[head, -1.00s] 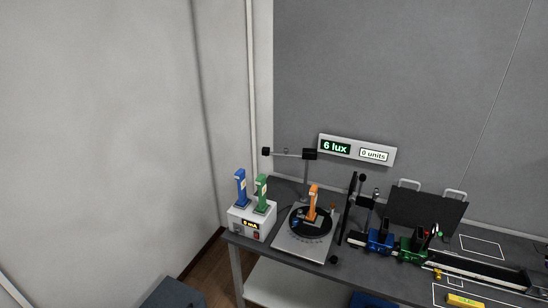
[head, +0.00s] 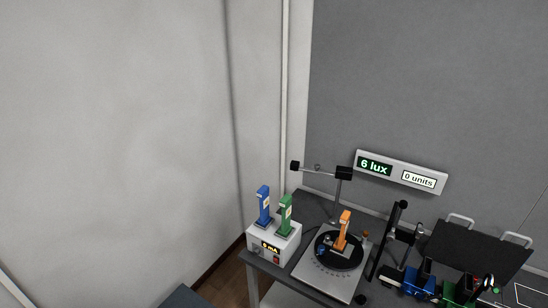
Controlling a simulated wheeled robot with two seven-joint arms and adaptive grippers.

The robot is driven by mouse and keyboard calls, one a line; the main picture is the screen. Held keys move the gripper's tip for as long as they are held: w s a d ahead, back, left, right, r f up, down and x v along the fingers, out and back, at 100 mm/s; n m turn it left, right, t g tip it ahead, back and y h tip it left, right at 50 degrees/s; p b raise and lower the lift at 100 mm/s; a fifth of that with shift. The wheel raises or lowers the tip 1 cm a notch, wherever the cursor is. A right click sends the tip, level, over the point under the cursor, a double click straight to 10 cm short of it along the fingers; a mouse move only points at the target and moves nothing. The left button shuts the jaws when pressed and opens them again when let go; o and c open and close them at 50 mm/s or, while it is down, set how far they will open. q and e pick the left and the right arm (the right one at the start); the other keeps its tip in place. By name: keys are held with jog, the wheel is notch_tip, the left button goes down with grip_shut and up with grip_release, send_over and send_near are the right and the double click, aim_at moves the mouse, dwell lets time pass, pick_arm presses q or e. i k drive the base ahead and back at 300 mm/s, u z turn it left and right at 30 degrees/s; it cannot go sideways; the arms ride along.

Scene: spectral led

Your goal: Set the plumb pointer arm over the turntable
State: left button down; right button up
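The turntable (head: 325,262) is a black disc on a light grey base at the left part of the dark bench. An orange upright piece (head: 343,230) stands on the disc. A horizontal arm (head: 318,171) on a post behind the turntable has black blocks at both ends; it points left, behind the disc rather than over it. It looks like the pointer arm, but I cannot make out a plumb tip. Neither of my grippers is in view.
A white supply box (head: 284,249) holding a blue piece (head: 263,205) and a green piece (head: 285,214) stands left of the turntable. A tilted black rod (head: 386,240) and blue (head: 418,284) and green carriages (head: 459,292) are on the right. A display panel (head: 401,172) reads 6 lux, 0 units.

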aim_at(344, 173)
jog(key=u, duration=0.2)
jog(key=i, duration=0.8)
jog(key=z, duration=0.65)
jog(key=i, duration=0.75)
jog(key=z, duration=0.65)
